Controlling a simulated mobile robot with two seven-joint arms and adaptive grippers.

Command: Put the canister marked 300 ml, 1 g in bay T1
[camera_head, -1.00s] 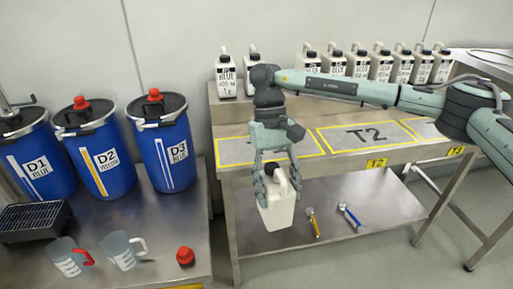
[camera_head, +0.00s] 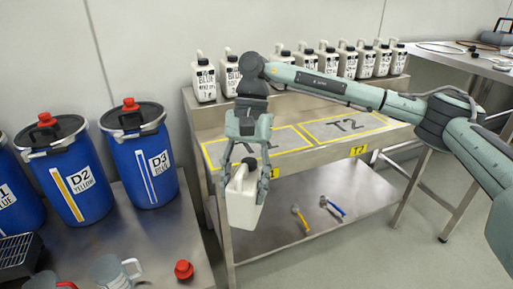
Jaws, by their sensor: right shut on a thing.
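My right gripper (camera_head: 246,165) is shut on a white canister (camera_head: 243,204) with a dark cap. The canister hangs slightly tilted in front of the bench's front edge, and no label shows on its visible side. Bay T1 is probably the yellow-outlined bay (camera_head: 215,154) left of bay T2; my gripper and arm hide part of it and its marking. Bay T2 (camera_head: 318,132) is empty. My left gripper is not in view.
Several labelled white canisters (camera_head: 204,84) stand on the raised back shelf. Blue drums (camera_head: 150,168), a red cap (camera_head: 183,270) and a jug (camera_head: 108,272) are on the left table. Two tools (camera_head: 332,207) lie on the lower shelf.

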